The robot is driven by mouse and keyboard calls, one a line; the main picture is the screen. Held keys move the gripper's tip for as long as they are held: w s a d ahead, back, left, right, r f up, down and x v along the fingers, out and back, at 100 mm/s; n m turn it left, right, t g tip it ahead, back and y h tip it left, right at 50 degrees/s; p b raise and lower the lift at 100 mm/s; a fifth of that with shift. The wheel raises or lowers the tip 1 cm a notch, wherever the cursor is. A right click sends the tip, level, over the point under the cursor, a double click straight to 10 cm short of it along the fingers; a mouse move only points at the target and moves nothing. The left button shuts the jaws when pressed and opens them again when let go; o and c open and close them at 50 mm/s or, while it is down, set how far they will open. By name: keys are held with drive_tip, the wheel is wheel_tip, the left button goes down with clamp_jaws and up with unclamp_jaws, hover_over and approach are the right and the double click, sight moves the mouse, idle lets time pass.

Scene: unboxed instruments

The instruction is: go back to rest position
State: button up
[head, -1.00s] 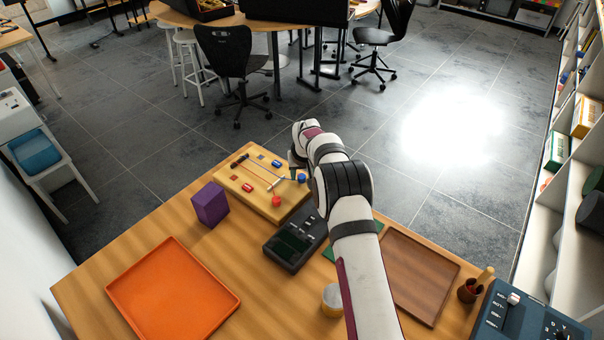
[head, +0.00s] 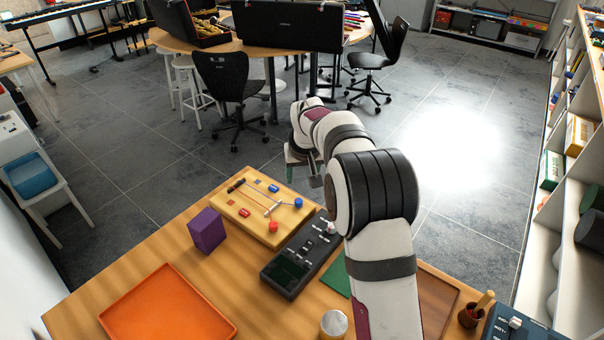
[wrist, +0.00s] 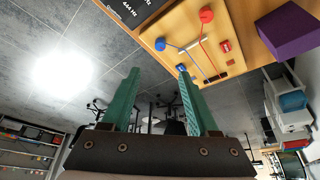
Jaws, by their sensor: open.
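My gripper (wrist: 157,95) shows in the wrist view with its two green fingers apart and nothing between them. In the head view my gripper (head: 301,165) is raised at the far side of the table, right of the yellow board; my arm partly hides it. The yellow wooden board (head: 252,227) lies on the table with red and blue pieces and thin rods on it. It also shows at the top of the wrist view (wrist: 232,13), apart from the fingers.
A purple block (head: 207,230), an orange tray (head: 168,312), a dark device (head: 296,262), a green mat (head: 337,277) and a brown tray (head: 437,300) are on the table. A metal-topped cylinder (head: 333,324) stands near my arm. Open floor lies beyond the table.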

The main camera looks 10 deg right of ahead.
drive_tip(key=shift+s+r, duration=0.15)
drive_tip(key=shift+r, duration=0.15)
drive_tip(key=s+r+m+g, duration=0.1)
drive_tip(key=s+r, duration=0.2)
drive_tip(key=s, duration=0.5)
drive_tip(key=s+r+m+g, duration=0.1)
drive_tip(key=s+r, duration=0.2)
drive_tip(key=s, duration=0.6)
drive_tip(key=s+f+m+g+y, duration=0.1)
drive_tip(key=s+m, duration=0.1)
drive_tip(key=s, duration=1.1)
drive_tip(key=s+a+f+m+g, duration=0.1)
drive_tip(key=s, duration=1.3)
drive_tip(key=shift+a+f+m+g+y, duration=0.2)
drive_tip(key=shift+f+m+g+y, duration=0.1)
drive_tip(key=shift+f+m+y, duration=0.1)
